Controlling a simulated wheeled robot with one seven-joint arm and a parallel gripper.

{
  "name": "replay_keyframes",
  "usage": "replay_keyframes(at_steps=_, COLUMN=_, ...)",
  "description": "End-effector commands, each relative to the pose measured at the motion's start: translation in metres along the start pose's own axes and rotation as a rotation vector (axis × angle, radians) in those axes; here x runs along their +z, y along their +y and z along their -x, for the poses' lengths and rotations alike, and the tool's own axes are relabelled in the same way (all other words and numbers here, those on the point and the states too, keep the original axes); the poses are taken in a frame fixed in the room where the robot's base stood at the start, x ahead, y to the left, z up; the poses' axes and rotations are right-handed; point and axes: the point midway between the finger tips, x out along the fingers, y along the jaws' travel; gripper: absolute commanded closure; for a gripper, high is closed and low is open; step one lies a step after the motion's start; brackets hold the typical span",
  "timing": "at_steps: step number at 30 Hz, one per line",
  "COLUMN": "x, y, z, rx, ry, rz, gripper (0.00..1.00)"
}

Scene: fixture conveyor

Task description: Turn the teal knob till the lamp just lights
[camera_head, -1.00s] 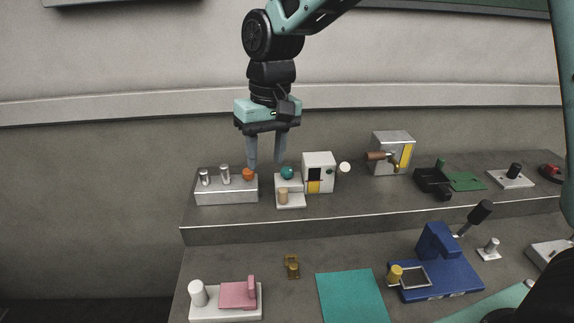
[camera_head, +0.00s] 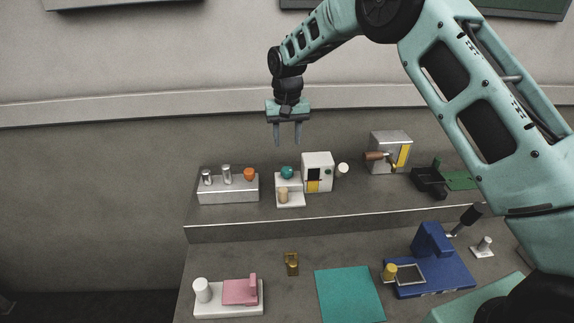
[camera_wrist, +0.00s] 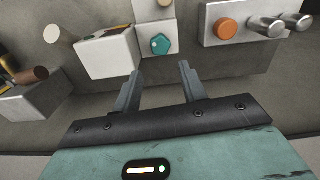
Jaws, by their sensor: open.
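The teal knob (camera_head: 287,172) sits on a small white fixture (camera_head: 291,203) on the raised back shelf. A beige cylinder (camera_head: 283,195) stands on the front of that fixture. I cannot tell which part is the lamp; nothing is clearly glowing on the fixture. My gripper (camera_head: 288,142) is open and empty, pointing down above and apart from the knob. In the wrist view the faceted knob (camera_wrist: 160,44) lies just beyond the gap between the open fingertips (camera_wrist: 160,72).
Left of the knob is a grey block (camera_head: 228,190) with two metal posts and an orange knob (camera_head: 249,174). Close on the right stands a white box (camera_head: 318,172) with a pale disc (camera_head: 343,168) beside it. A metal box (camera_head: 390,150) with a brown handle stands farther right.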

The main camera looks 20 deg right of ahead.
Motion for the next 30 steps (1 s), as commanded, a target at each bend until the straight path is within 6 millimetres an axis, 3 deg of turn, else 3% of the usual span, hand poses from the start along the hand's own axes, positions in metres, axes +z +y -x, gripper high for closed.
replay_keyframes(at_steps=9, x=0.001, y=0.0, z=-0.064, rx=0.0, ry=-0.005, rz=0.0, gripper=0.58)
replay_keyframes(at_steps=15, x=0.0, y=0.0, z=-0.095, rx=0.0, ry=-0.002, rz=0.001, gripper=0.58)
replay_keyframes(at_steps=21, x=0.0, y=-0.001, z=-0.111, rx=-0.001, ry=0.0, rz=0.001, gripper=0.58)
replay_keyframes(at_steps=30, x=0.0, y=-0.001, z=-0.113, rx=-0.001, ry=0.001, rz=0.001, gripper=0.58)
